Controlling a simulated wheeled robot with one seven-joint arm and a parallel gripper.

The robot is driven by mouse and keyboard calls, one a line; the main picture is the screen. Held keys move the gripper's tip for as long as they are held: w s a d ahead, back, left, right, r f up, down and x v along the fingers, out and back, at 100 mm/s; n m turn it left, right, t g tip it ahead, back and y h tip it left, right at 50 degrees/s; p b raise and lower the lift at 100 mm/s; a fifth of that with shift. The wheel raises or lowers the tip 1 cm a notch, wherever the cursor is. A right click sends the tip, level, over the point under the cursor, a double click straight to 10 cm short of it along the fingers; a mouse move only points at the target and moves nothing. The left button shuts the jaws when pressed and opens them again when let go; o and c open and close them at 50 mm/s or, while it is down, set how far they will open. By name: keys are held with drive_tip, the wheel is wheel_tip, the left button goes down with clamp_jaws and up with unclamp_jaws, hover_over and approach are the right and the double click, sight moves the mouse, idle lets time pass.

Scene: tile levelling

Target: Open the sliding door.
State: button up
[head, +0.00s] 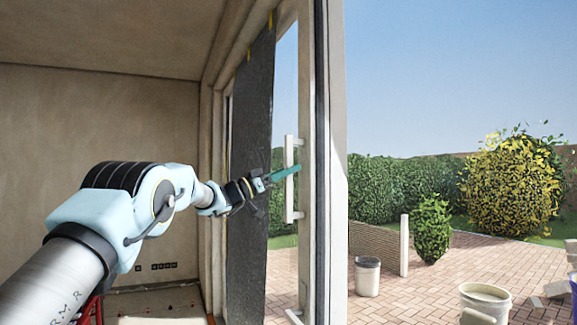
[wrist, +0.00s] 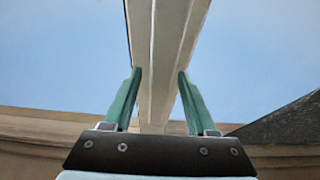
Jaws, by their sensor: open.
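The sliding door (head: 307,90) is a tall pale frame with glass, seen at an angle in the head view. Its white upright bar handle (head: 289,207) stands off the frame on two short mounts. My gripper (head: 298,169) is at the upper half of the handle, with its teal fingers pointing right. In the wrist view a pale bar (wrist: 157,50), which looks like the handle, runs between the two spread teal fingers of my gripper (wrist: 160,74). The far finger is mostly hidden in the head view.
A dark sheet (head: 250,130) hangs by yellow tape left of the handle. Outside, right of the frame, are a brick patio (head: 440,285), a white post (head: 404,245), buckets (head: 367,277) and bushes. I cannot tell whether glass fills that right side.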

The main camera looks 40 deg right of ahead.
clamp_jaws()
idle(0.5)
idle(1.0)
